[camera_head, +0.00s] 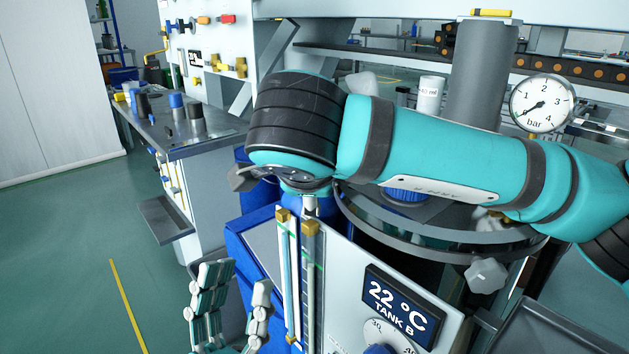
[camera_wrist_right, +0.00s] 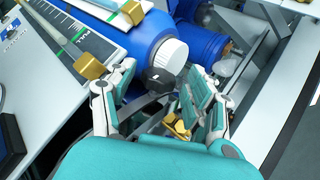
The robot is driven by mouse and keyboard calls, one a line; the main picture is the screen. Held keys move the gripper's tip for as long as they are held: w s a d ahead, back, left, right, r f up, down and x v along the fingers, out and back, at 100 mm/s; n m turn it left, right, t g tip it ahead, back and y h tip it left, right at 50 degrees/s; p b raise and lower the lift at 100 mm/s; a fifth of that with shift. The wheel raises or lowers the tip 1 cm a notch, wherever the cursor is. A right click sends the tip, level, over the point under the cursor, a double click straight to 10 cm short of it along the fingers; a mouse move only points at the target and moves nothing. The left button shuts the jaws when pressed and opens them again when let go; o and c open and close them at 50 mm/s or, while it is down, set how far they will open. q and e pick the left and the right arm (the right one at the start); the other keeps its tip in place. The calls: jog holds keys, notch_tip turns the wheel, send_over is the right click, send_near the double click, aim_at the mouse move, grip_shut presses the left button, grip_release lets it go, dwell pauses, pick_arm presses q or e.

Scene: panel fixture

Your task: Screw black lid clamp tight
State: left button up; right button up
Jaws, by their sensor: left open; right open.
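A black knob-like part (camera_wrist_right: 157,82), which looks like the lid clamp, lies between the fingers of my right gripper (camera_wrist_right: 165,78) in the right wrist view. The fingers stand apart on either side of it; I cannot tell whether either touches it. In the head view my right arm reaches across the tank's round lid (camera_head: 440,250) and hides the right gripper's fingers and that clamp. A pale star-shaped clamp knob (camera_head: 487,275) shows at the lid's front right. My left gripper (camera_head: 240,278) is open and empty at the lower left, apart from the tank.
A panel with a "22 °C TANK B" display (camera_head: 402,305) and gauge tubes (camera_head: 312,270) stands in front of the lid. A pressure gauge (camera_head: 542,104) is behind at the right. A side bench (camera_head: 190,140) holds bottles at the left. The floor at far left is clear.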

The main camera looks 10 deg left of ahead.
jog(key=v, duration=0.7)
jog(key=shift+s+r, duration=0.1)
jog(key=shift+s, duration=0.05)
